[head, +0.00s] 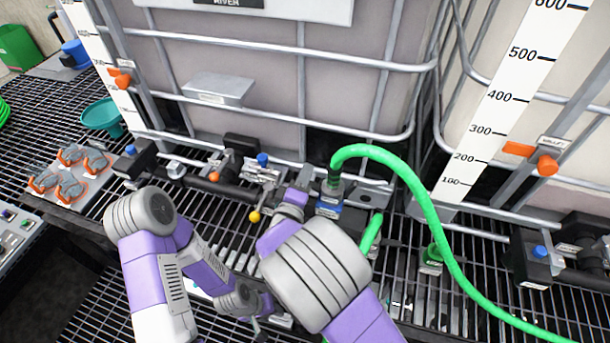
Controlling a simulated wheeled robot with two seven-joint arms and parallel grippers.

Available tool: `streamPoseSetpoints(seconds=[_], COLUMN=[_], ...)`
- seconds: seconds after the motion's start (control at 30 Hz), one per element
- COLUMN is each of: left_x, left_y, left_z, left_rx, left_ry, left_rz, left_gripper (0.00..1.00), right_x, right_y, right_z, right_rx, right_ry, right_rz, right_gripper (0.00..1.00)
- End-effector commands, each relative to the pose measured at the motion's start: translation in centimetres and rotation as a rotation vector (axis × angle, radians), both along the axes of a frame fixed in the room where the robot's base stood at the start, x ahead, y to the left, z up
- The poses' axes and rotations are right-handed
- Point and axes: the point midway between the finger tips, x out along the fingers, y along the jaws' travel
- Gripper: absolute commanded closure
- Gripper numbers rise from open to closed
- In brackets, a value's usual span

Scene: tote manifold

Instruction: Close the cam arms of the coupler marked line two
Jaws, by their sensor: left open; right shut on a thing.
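A grey coupler (336,187) with a blue label (328,211) stands at the end of a bright green hose (400,165), in front of the left tank. The label's writing is too small to read. My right gripper (292,200) is at the coupler's left side and shut. Its own hand hides the grip, so I cannot tell whether it holds the coupler body or a cam arm. My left gripper (254,322) is open, low over the grating, below and left of the coupler and apart from it. The position of the cam arms is not clear.
A valve with a yellow ball handle (254,216) stands just left of the coupler. A short green hose piece (372,234) and a green-marked fitting (431,259) are to the right. Caged tanks (260,70) close off the back. Orange-and-grey parts (70,187) lie at far left.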

Motion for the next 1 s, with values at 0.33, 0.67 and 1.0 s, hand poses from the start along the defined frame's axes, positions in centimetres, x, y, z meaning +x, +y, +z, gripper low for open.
streamPoseSetpoints(seconds=[0.33, 0.67, 1.0], left_x=[0.0, 0.0, 0.0], left_y=[0.0, 0.0, 0.0], left_z=[0.2, 0.9, 0.8], left_rx=[0.000, 0.000, 0.000], left_ry=[0.000, 0.000, 0.000], left_rz=[0.000, 0.000, 0.000], left_gripper=[0.59, 0.59, 0.59], right_x=[0.0, -0.1, -0.4], right_y=[0.0, -0.4, -1.2], right_z=[0.2, 1.1, 2.1], right_rx=[0.045, 0.258, 0.565], right_ry=[-0.015, -0.083, -0.187], right_rz=[0.000, -0.001, -0.001], right_gripper=[1.00, 1.00, 1.00])
